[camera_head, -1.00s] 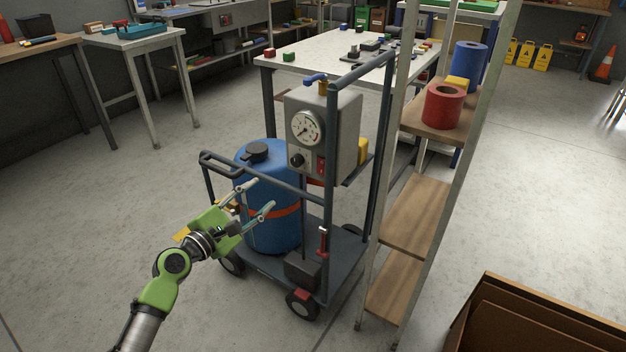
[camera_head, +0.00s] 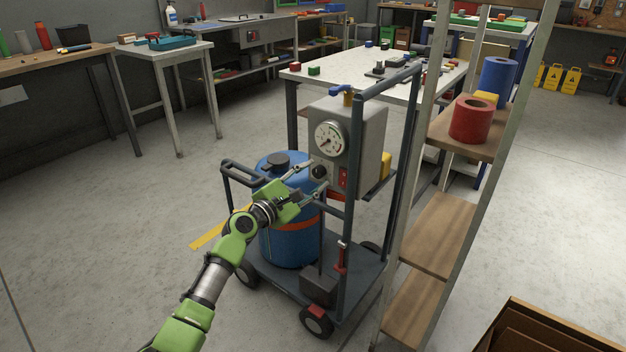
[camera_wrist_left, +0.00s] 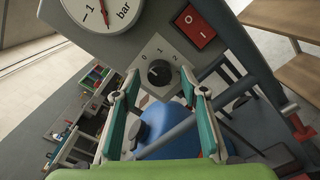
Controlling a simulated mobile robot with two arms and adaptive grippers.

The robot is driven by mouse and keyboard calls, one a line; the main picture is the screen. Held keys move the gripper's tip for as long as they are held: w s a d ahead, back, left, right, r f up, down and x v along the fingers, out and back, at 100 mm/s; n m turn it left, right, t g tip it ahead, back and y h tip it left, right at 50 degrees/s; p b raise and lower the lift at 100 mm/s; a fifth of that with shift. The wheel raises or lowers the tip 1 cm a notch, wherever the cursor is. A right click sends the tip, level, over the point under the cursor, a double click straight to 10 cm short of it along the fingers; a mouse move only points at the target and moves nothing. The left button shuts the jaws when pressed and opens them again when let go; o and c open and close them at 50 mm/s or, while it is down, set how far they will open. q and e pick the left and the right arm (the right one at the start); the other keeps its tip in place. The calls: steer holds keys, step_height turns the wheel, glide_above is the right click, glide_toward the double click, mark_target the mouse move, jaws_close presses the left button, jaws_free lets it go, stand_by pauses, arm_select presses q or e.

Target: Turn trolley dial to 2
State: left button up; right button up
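The trolley (camera_head: 345,255) carries a grey control box (camera_head: 368,130) with a black dial (camera_head: 319,172) low on its front. In the left wrist view the dial (camera_wrist_left: 159,73) sits on a pale plate marked 0, 1 and 2; its pointer is too small to read surely. My left gripper (camera_head: 316,175) is open in front of the dial. In the left wrist view the fingers of my left gripper (camera_wrist_left: 160,84) stand apart on either side of the dial, with nothing between them that they grip. My right gripper is not in view.
A pressure gauge (camera_head: 330,138) is above the dial, and a red switch (camera_wrist_left: 194,25) is beside it. A blue tank (camera_head: 290,245) stands below my left gripper. Trolley rails (camera_head: 350,215) run close by. A shelf rack (camera_head: 440,235) stands right of the trolley. Floor at left is clear.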

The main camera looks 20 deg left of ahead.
arm_select(q)
steer(key=shift+w+d, duration=0.1)
steer(key=shift+w, duration=0.15)
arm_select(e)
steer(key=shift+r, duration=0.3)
arm_select(q)
steer(key=c, duration=1.1)
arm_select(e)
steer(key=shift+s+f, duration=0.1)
